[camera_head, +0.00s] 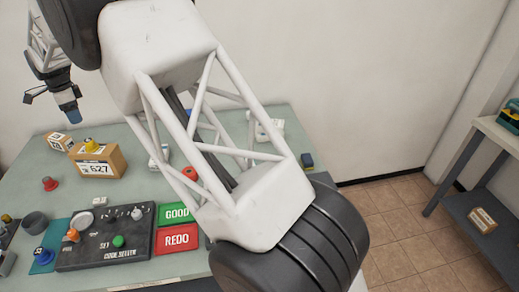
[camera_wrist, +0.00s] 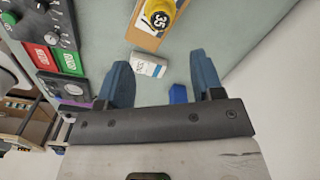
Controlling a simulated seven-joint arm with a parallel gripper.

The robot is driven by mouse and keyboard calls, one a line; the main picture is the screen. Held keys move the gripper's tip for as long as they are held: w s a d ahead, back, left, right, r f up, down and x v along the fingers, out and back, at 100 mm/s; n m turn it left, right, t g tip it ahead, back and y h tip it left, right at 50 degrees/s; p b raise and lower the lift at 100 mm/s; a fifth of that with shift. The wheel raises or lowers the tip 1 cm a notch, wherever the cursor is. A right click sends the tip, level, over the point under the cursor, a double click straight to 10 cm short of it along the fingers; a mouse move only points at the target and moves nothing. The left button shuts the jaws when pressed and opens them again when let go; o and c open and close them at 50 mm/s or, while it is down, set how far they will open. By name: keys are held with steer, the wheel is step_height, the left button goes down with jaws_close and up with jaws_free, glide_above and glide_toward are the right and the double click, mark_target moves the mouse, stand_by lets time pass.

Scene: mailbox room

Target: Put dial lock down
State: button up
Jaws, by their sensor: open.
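A yellow round piece marked 35 (camera_wrist: 158,14), which looks like the dial lock, sits on a cardboard box (camera_wrist: 149,40) at the top of the wrist view. In the head view the yellow piece (camera_head: 91,145) rests on the box (camera_head: 103,168) labelled 627, at the back left of the table. My gripper (camera_head: 52,103) hangs above and left of that box, apart from it. In the wrist view my gripper (camera_wrist: 160,62) has its blue fingers spread wide with nothing held between them. My arm covers the middle of the table in the head view.
The green table (camera_head: 150,123) holds a dark control panel (camera_head: 112,247), a green GOOD button (camera_head: 175,213) and a red REDO button (camera_head: 177,239). A red-topped piece (camera_head: 49,184) and a smaller box (camera_head: 59,141) stand at the left. A shelf (camera_head: 500,132) is at right.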

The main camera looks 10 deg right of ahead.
steer(key=shift+d, duration=0.1)
steer(key=s+d+r+n, duration=0.2)
steer(key=s+d+r, duration=0.3)
steer(key=d, duration=0.8)
steer(key=s+d+r+n+t, duration=0.15)
steer(key=s+d+r, duration=0.35)
steer(key=d, duration=0.8)
steer(key=s+d+r+n, duration=0.2)
steer(key=s+d+r, duration=0.3)
steer(key=d, duration=0.8)
steer(key=s+d+f+n, duration=0.2)
steer(key=s+d, duration=0.5)
steer(key=s, duration=0.4)
steer(key=s+d+f+n, duration=0.2)
steer(key=s+d+f, duration=0.2)
steer(key=s+d, duration=0.4)
steer(key=s+d+f+n+t, duration=0.1)
steer(key=s+d+f+n, duration=0.1)
steer(key=s+d, duration=0.6)
steer(key=s+n, duration=0.1)
steer(key=s, duration=0.5)
steer(key=shift+s+d+f, duration=0.15)
steer(key=shift+s+f, duration=0.1)
steer(key=shift+f, duration=0.15)
